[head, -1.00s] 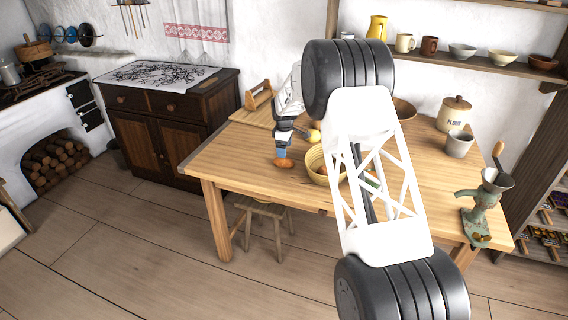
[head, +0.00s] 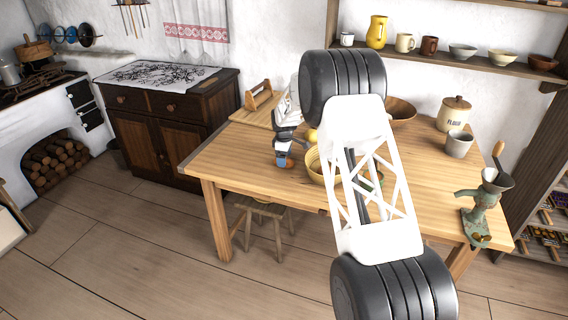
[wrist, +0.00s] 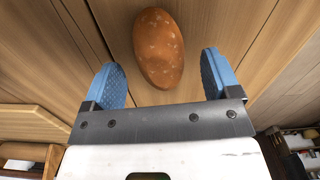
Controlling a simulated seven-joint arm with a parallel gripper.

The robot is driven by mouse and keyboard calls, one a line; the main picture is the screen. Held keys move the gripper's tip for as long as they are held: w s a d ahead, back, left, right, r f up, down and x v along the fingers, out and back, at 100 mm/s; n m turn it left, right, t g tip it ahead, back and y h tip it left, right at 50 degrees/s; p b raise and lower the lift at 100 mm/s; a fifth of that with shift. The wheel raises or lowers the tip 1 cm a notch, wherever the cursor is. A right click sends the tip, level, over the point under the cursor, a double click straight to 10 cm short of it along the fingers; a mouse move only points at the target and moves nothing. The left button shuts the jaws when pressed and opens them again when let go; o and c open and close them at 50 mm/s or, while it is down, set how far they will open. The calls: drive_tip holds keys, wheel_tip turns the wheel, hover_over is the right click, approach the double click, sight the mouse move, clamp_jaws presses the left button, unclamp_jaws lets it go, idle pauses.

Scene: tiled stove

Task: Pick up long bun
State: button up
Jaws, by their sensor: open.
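The long bun (wrist: 158,48) is a brown, oval loaf with pale specks, lying on the wooden table (head: 232,157). In the wrist view it lies just ahead of my gripper (wrist: 165,80), centred between the two blue fingertips. The fingers are spread apart and nothing is held. In the head view my gripper (head: 283,162) is low over the left part of the table, and the bun is almost wholly hidden behind it. I cannot tell the exact height of the fingers above the table.
A yellow bowl (head: 316,168) stands close to the right of my gripper. A wooden tool-box-like carrier (head: 260,98) sits on a board at the back left. A flour jar (head: 453,114), a grey cup (head: 458,144) and a grinder (head: 483,208) stand on the right. The front left tabletop is clear.

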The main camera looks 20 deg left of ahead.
drive_tip(key=shift+f, duration=0.75)
drive_tip(key=c, duration=1)
